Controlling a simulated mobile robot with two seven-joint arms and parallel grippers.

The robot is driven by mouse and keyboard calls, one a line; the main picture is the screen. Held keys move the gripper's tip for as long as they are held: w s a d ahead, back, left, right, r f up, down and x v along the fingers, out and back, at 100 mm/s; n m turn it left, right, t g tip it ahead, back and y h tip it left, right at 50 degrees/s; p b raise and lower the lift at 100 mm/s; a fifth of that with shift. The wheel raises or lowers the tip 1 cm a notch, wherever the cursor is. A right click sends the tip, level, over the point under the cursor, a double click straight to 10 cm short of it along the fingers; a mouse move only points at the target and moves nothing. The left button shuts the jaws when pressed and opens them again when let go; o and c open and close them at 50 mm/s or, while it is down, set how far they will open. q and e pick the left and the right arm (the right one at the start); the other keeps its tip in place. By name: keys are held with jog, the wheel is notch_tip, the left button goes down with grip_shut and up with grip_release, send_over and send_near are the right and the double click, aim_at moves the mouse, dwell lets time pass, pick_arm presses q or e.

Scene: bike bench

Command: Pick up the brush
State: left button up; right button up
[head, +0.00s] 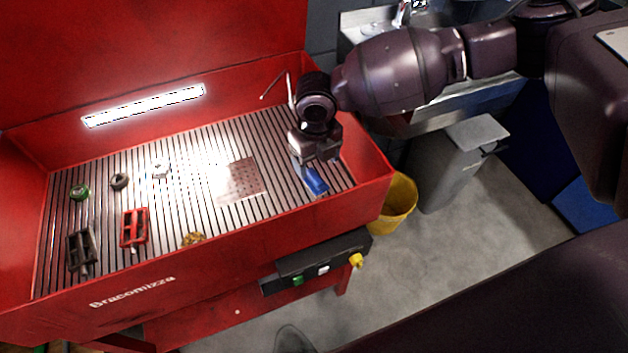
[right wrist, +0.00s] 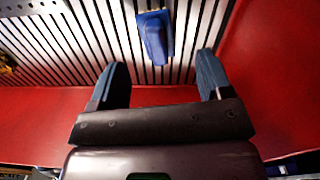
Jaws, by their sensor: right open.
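The brush has a blue body and lies on the slatted floor of the red wash bench, near its right end. In the head view the brush (head: 315,180) shows just below my right gripper (head: 318,162), which partly hides it. In the right wrist view the brush (right wrist: 154,38) is ahead of the fingertips, between their lines, with a yellowish edge at its top. The right gripper (right wrist: 158,80) is open and empty, with its two blue-grey fingers apart. My left gripper is in neither view.
The red bench wall (head: 377,195) rises close to the right of the brush. A perforated plate (head: 240,182) lies left of it. A red pedal (head: 134,228), a dark pedal (head: 81,250) and a golden part (head: 193,239) lie farther left. A yellow bucket (head: 398,203) stands outside.

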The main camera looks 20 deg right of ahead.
aim_at(315, 176)
jog(key=shift+s+a+f+b, duration=0.1)
jog(key=shift+f+b, duration=0.2)
jog(key=shift+f, duration=1.3)
jog(key=shift+s+f+b, duration=0.1)
jog(key=shift+f+b, duration=0.2)
jog(key=shift+f, duration=1.25)
jog(key=shift+r, duration=0.1)
jog(key=c, duration=1)
